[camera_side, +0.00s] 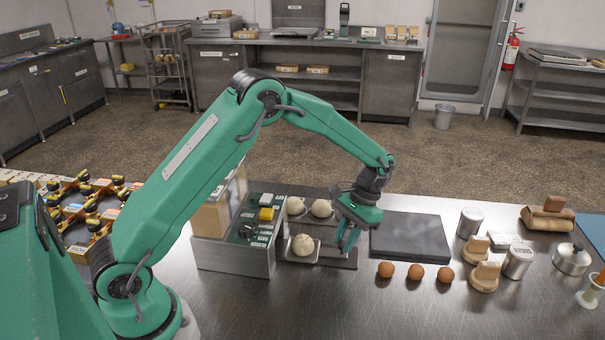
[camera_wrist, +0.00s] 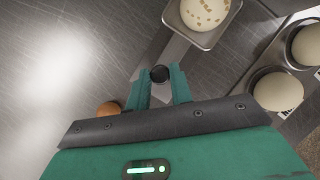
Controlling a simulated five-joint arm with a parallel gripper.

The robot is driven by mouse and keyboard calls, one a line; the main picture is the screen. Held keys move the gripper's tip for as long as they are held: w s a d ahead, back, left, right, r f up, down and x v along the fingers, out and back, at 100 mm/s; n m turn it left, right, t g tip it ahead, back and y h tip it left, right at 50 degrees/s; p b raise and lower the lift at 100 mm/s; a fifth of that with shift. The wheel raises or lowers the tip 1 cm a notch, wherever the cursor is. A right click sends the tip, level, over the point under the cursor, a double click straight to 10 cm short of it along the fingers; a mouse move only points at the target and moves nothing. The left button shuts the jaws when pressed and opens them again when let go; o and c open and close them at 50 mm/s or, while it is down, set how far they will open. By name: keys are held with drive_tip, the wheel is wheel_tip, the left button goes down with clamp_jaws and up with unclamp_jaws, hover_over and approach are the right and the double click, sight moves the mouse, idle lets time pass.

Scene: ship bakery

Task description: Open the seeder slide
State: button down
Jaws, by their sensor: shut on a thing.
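My gripper (camera_side: 347,243) points down at the right end of a dark base plate (camera_side: 325,259). In the wrist view its fingers (camera_wrist: 160,76) are shut on a small black round knob (camera_wrist: 159,73). The fingers hide the knob in the side view. A speckled dough ball (camera_side: 303,246) sits in a small square tray on the plate, left of my gripper; it also shows in the wrist view (camera_wrist: 204,10).
Plain dough balls (camera_side: 321,208) sit behind. A metal box with a green labelled panel and a yellow button (camera_side: 266,214) stands left. A dark slab (camera_side: 410,236) lies right, with brown eggs (camera_side: 416,271) in front. Tins and a lidded pot (camera_side: 571,258) stand farther right. The front counter is clear.

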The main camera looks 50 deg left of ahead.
drive_tip(key=shift+w+d, duration=0.85)
drive_tip(key=shift+w, duration=0.2)
drive_tip(key=c, duration=1.3)
unclamp_jaws()
drive_tip(key=shift+o, duration=0.2)
drive_tip(key=shift+r, duration=0.15)
drive_tip(key=v, duration=0.7)
drive_tip(key=shift+r, duration=0.3)
drive_tip(key=shift+r, duration=0.1)
